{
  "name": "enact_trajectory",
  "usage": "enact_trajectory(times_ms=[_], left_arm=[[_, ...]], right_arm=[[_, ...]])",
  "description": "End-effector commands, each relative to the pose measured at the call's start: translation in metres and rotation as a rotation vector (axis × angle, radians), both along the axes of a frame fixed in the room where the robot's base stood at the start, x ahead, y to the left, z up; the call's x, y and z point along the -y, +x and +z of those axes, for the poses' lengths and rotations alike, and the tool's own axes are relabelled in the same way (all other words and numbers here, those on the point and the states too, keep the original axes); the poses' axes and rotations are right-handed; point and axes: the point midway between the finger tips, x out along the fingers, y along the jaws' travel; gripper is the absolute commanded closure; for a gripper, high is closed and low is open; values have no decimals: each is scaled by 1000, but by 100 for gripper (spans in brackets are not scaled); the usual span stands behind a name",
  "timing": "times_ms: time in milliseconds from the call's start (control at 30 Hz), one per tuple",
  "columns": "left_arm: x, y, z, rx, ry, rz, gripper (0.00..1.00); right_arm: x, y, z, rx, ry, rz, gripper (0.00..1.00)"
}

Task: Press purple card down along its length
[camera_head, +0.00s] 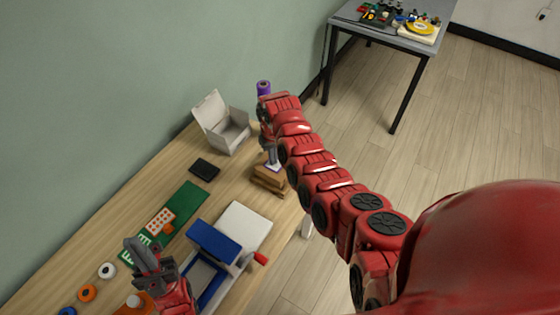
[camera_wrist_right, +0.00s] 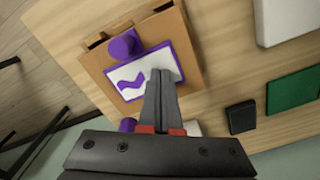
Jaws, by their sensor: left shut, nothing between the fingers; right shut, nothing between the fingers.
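The purple card (camera_wrist_right: 128,80) has a white face with a purple squiggle and lies on a brown wooden block (camera_wrist_right: 186,58) in the right wrist view. A small purple cylinder (camera_wrist_right: 124,43) stands at the card's edge. My right gripper (camera_wrist_right: 163,76) is shut and empty, its tips over the card's right part; I cannot tell whether they touch it. In the head view the block (camera_head: 269,181) is at the table's right edge, with the right gripper (camera_head: 270,157) over it and the card mostly hidden. My left gripper (camera_head: 140,246) is shut and empty, low at the left.
A green mat (camera_head: 188,204) and a blue-and-white device (camera_head: 213,240) are nearer. A purple spool (camera_head: 263,87) stands at the back. Several coloured rolls are at lower left.

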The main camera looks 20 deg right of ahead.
Motion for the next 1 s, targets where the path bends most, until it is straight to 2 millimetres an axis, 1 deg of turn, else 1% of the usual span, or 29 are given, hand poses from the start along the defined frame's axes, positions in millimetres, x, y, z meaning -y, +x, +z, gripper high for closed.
enact_trajectory(times_ms=[67,167,400,633,733,1000], left_arm=[[0,0,1,0,0,0,100],[0,0,4,0,0,0,100],[0,0,17,0,0,0,100],[0,0,25,0,0,0,100],[0,0,26,0,0,0,100],[0,0,25,0,0,0,100]], right_arm=[[-1,-2,-1,-6,1,0,100],[-1,-2,4,-6,1,0,100],[-1,0,27,-1,1,0,100],[-1,-1,46,-2,1,1,100],[-1,-1,50,-3,1,1,100],[-1,-1,49,-3,1,2,100]])
